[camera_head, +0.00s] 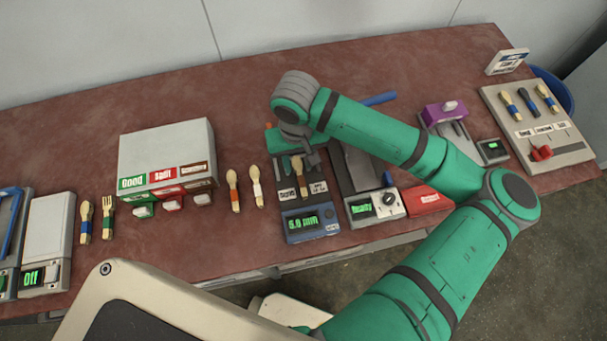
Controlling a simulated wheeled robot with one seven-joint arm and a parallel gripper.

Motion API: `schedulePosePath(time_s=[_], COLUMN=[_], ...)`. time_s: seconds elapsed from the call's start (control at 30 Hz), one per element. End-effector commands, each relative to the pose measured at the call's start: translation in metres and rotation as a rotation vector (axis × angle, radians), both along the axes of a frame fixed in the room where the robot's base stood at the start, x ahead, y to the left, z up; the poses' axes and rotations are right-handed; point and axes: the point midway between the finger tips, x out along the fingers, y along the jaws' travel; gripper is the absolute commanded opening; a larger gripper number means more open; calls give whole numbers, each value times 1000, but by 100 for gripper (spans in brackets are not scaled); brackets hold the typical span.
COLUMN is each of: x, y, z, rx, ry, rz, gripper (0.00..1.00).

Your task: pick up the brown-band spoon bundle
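Two wooden spoon bundles lie on the reddish table right of the sorting box. The left one (233,187) has an orange-brown band near its lower end. The one beside it (256,186) has a pale band. Another spoon bundle (298,166) is at the measuring device (310,223), which reads about 5.0 mm; its band looks dark or brownish but is too small to be sure. My gripper (312,157) hangs from the wrist just right of this bundle. Its fingers are small and partly hidden, so its opening and any contact are unclear.
The sorting box (166,150) has Good and Split labels, with several coloured blocks in front. A spoon (86,221) and fork (107,217) lie at left. Several machines stand right of the measuring device, partly behind my arm. A sample board (550,155) stands far right.

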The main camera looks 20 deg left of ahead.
Motion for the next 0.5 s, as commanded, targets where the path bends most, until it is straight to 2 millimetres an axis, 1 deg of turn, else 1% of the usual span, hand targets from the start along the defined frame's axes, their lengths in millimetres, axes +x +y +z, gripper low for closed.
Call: schedulePosePath(time_s=[0.13,0.3,0.4,0.5], x=[-2,-3,-3,-3], y=[-6,-7,-7,-6], z=[-20,-41,-46,-47], rx=[-2,0,1,2], ry=[1,1,2,1], rz=[-11,-14,-13,-12], gripper=[34,34,34,34])
